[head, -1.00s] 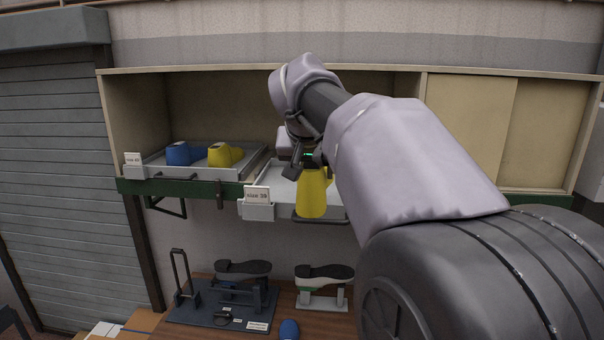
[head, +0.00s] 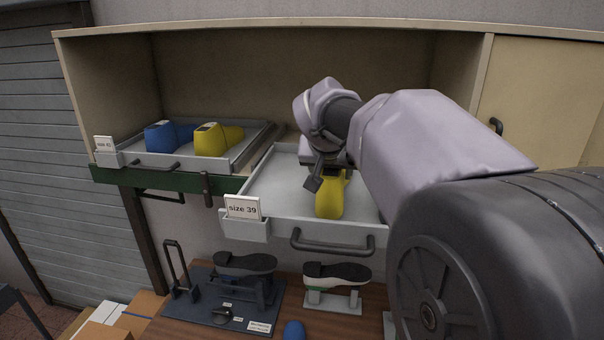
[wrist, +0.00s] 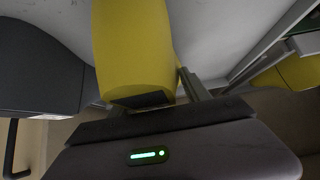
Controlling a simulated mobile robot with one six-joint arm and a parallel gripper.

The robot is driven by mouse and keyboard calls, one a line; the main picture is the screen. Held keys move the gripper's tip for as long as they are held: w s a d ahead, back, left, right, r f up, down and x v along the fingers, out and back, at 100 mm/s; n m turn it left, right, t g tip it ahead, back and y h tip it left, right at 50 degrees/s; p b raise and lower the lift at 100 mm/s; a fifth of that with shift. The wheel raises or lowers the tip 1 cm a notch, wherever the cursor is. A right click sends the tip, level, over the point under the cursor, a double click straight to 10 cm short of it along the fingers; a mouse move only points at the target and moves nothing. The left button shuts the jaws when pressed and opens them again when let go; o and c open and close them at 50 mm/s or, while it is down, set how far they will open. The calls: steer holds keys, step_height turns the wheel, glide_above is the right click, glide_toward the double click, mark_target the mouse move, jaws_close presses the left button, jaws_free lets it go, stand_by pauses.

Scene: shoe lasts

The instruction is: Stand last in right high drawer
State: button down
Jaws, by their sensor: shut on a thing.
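A yellow last (head: 330,197) is held in my gripper (head: 326,172) inside the pulled-out right drawer (head: 272,191) with the "size 39" card. The last points down toward the drawer's front part. I cannot tell whether it touches the drawer floor. In the wrist view the yellow last (wrist: 133,48) fills the upper middle, with the jaws (wrist: 158,104) at its near end and the grey drawer floor behind it. My wrist hides part of the drawer's right side.
The left drawer (head: 165,160) holds a blue last (head: 168,136) and a second yellow last (head: 217,139). Shoe-sole stands (head: 337,285) sit on the bench below. The right drawer's left part is bare.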

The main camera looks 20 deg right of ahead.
steer(key=shift+f, duration=0.35)
steer(key=shift+f, duration=0.2)
steer(key=c, duration=0.5)
jaws_free()
steer(key=shift+r, duration=0.1)
steer(key=shift+s+r, duration=0.1)
steer(key=shift+r, duration=0.2)
steer(key=b+v, duration=0.1)
steer(key=v, duration=1)
steer(key=shift+s+a+r, duration=0.1)
steer(key=shift+s+a, duration=0.1)
